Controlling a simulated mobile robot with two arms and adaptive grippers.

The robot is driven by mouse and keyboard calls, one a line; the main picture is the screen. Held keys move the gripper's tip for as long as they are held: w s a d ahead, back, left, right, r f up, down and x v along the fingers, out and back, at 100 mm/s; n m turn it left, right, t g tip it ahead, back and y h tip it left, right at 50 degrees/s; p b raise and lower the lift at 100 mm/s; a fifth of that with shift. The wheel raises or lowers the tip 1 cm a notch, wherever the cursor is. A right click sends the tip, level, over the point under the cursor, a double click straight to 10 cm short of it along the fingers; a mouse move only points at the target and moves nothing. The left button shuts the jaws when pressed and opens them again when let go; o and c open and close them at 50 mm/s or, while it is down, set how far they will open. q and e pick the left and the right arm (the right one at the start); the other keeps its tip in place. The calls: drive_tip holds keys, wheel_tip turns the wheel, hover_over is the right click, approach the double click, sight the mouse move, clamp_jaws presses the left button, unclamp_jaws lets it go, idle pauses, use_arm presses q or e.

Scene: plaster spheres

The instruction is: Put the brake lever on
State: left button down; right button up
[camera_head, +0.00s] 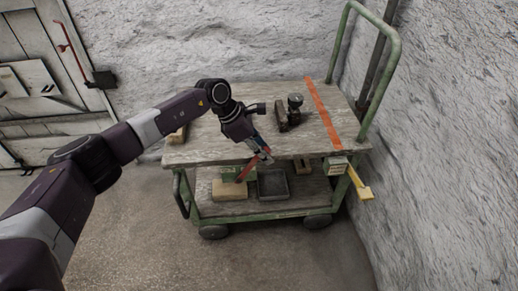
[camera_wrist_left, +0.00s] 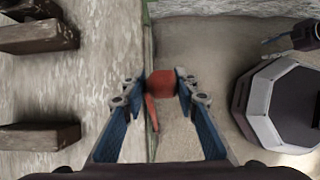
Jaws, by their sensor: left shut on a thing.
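The red brake lever (camera_head: 247,172) is at the front edge of the cart, slanting up to the right. My left gripper (camera_head: 264,155) is at its upper end, just in front of the cart top's front edge. In the left wrist view, my left gripper (camera_wrist_left: 161,86) is shut on the lever's red knob (camera_wrist_left: 161,82), which sits between the fingertips. The thin red shaft (camera_wrist_left: 151,114) runs down from the knob. The lever's lower end and pivot are not clear. My right gripper is not in view.
The green-framed cart has a wooden top (camera_head: 215,148) with dark blocks (camera_head: 282,115) and an orange stripe (camera_head: 322,112). A grey tray (camera_head: 273,184) and a pale block (camera_head: 229,191) lie on its lower shelf. A yellow handle (camera_head: 363,190) sticks out at right. Floor in front is clear.

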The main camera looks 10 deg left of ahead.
use_arm(q)
drive_tip(key=shift+s+d+f, duration=0.35)
drive_tip(key=shift+s+f, duration=0.05)
drive_tip(key=c, duration=1.6)
unclamp_jaws()
drive_tip(key=shift+d, duration=0.1)
drive_tip(key=shift+w+r, duration=0.15)
drive_tip(key=shift+w+a+r, duration=0.1)
drive_tip(key=shift+a+r, duration=0.25)
drive_tip(key=v, duration=1.1)
drive_tip(key=shift+r, duration=0.15)
drive_tip(key=shift+d, duration=0.15)
